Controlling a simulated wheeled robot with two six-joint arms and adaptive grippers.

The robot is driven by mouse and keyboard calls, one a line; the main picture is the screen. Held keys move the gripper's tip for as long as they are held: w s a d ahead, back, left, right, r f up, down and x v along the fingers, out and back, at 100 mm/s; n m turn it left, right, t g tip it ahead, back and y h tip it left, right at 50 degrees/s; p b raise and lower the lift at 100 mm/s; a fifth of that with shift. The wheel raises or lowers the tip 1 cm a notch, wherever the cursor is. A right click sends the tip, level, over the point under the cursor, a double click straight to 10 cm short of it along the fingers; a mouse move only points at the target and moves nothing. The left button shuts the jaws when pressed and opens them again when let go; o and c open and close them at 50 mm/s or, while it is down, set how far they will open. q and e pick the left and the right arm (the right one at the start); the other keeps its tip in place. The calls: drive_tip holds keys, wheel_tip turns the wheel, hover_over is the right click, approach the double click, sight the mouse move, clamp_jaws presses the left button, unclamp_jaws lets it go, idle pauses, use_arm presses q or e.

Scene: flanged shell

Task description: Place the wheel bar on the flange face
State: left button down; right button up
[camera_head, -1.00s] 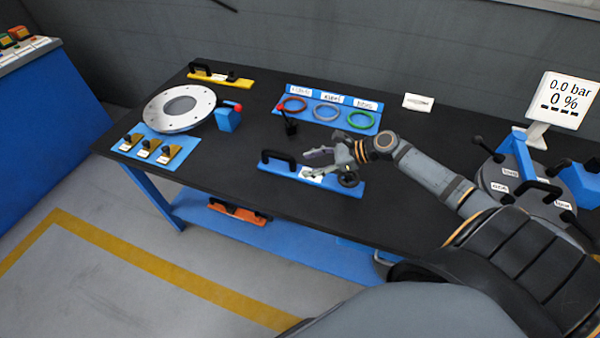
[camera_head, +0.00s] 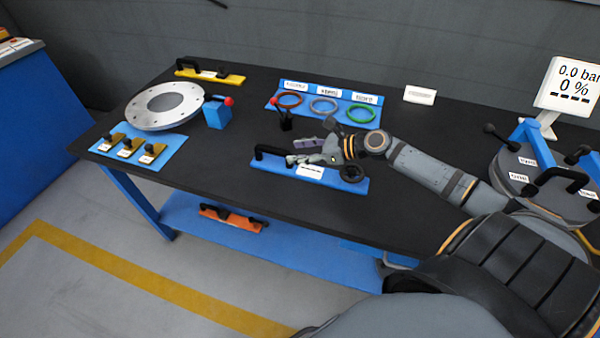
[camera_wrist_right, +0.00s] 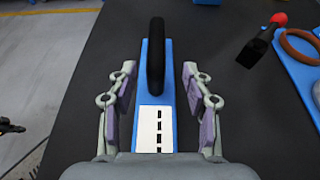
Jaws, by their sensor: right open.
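The wheel bar looks to be the blue bar (camera_head: 262,165) with a black handle at its left end, a white label and a black wheel at its right end. It lies flat on the table. My right gripper (camera_head: 300,153) is above its middle. In the right wrist view my right gripper (camera_wrist_right: 154,92) is open, with one finger on each side of the bar and touching nothing that I can see. The bar's handle (camera_wrist_right: 156,55) shows between and beyond the fingertips. The flange face (camera_head: 190,103) is a silver ring with bolt holes at the table's left. My left gripper is out of view.
A blue block with a red knob (camera_head: 217,115) stands beside the flange. A blue tray with coloured rings (camera_head: 325,95) lies behind the bar. A yellow bar (camera_head: 210,76) is at the back. An orange bar (camera_head: 232,220) is on the lower shelf. The table between flange and bar is clear.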

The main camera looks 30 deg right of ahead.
sight(283, 152)
drive_tip(key=shift+w+a, duration=0.1)
drive_tip(key=b+x, duration=0.1)
drive_tip(key=x, duration=0.4)
drive_tip(key=shift+a+r, duration=0.1)
drive_tip(key=shift+a, duration=0.1)
clamp_jaws()
drive_tip(key=shift+r, duration=0.1)
